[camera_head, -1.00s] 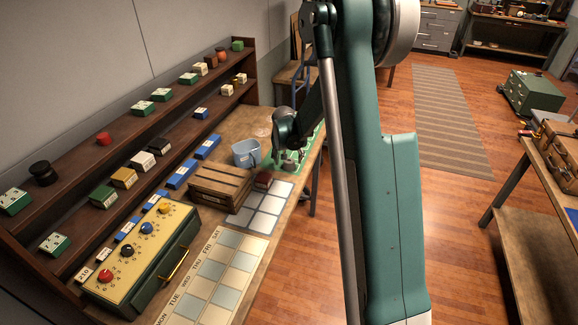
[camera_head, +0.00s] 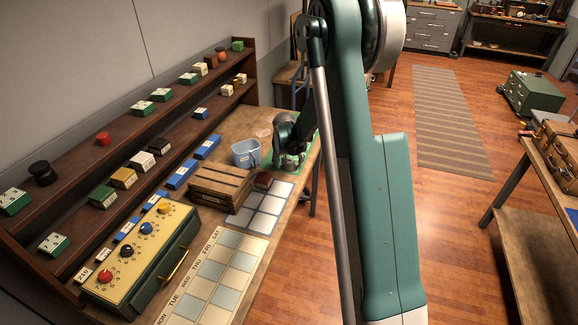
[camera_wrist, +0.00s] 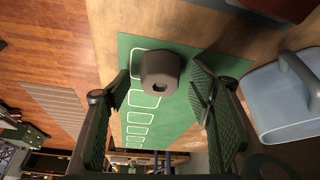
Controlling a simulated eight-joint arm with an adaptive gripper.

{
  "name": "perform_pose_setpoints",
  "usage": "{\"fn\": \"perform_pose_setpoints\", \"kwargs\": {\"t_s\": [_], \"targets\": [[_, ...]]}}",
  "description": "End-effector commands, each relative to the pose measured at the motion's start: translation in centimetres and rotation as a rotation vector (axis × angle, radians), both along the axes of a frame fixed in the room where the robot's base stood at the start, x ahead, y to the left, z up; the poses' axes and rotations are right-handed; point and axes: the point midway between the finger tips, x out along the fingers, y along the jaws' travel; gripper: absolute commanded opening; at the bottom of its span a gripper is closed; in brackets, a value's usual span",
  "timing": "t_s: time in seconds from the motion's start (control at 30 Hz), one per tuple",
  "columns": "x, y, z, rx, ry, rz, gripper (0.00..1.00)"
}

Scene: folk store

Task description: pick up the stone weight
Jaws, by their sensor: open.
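A dark grey stone weight (camera_wrist: 160,70) with a small hole in its face sits on the green mat (camera_wrist: 190,118) in the wrist view. The mat has a row of white outlined squares. My gripper (camera_wrist: 159,80) is open, with one finger to each side of the weight and gaps between. In the head view my gripper (camera_head: 284,158) is low over the green mat (camera_head: 309,146) at the far end of the table. It hides the weight there.
A light blue bucket (camera_head: 246,153) stands close beside my gripper, and also shows in the wrist view (camera_wrist: 285,100). A wooden crate (camera_head: 220,186) and a dark red block (camera_head: 263,181) are nearer. Shelves (camera_head: 120,165) line the wall.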

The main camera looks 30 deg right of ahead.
Motion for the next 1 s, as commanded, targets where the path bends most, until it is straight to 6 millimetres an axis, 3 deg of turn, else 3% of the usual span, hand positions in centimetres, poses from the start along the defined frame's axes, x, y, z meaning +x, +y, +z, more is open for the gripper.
{"fn": "perform_pose_setpoints", "kwargs": {"t_s": [0.03,0.27,0.67,1.0], "targets": [[0.0,0.0,0.0,0.0,0.0,0.0,0.49],[0.0,0.0,0.0,0.0,0.0,0.0,0.19],[0.0,0.0,0.4,0.0,0.0,0.0,0.18],[0.0,0.0,3.8,0.0,0.0,0.0,0.18]]}}
